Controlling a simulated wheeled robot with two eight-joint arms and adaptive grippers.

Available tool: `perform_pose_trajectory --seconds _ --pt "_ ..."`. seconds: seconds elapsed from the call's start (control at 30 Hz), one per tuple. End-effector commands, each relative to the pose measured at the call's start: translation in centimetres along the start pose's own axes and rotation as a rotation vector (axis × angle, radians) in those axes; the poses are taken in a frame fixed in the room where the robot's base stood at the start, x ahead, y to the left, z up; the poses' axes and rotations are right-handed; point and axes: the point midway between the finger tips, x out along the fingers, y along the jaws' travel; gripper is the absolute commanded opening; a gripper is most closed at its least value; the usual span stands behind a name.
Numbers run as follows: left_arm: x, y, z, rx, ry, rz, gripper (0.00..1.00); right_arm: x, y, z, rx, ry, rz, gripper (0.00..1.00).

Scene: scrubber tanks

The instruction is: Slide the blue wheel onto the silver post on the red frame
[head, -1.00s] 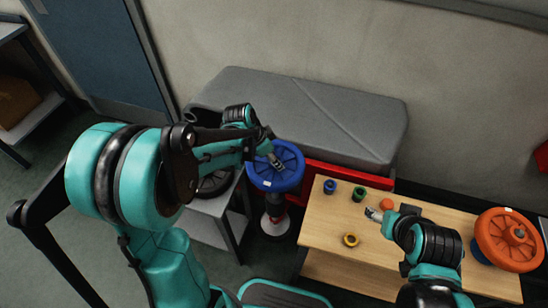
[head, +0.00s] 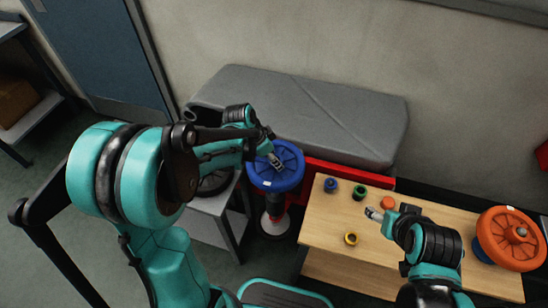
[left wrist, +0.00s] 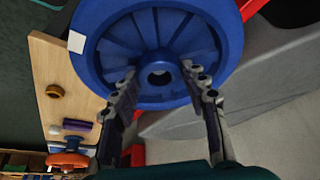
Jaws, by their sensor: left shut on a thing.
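The blue wheel (head: 270,178) is a spoked disc with a small white label, in the middle of the head view. My left gripper (head: 274,160) is over its hub. In the left wrist view the wheel (left wrist: 100,50) fills the top, and my left gripper's fingers (left wrist: 158,72) sit on either side of the hub, whose centre hole shows. The red frame (head: 345,174) runs behind the wheel, along the grey tank. I cannot make out the silver post. My right gripper (head: 373,214) is above the wooden table, apart from the wheel; its jaw opening is unclear.
The wooden table (head: 335,240) holds blue (head: 331,185), green (head: 359,193) and yellow (head: 351,239) rings and an orange wheel (head: 508,238). A grey tank (head: 310,110) stands behind.

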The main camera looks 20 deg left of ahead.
Motion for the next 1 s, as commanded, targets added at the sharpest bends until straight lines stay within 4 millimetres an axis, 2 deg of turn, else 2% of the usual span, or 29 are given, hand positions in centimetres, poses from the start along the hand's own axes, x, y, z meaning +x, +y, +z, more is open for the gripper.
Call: perform_pose_trajectory --seconds 1.0 --pt "1.3 0.0 0.5 0.000 0.001 0.000 0.00 1.0 0.0 0.7 0.000 0.000 0.000 0.66"
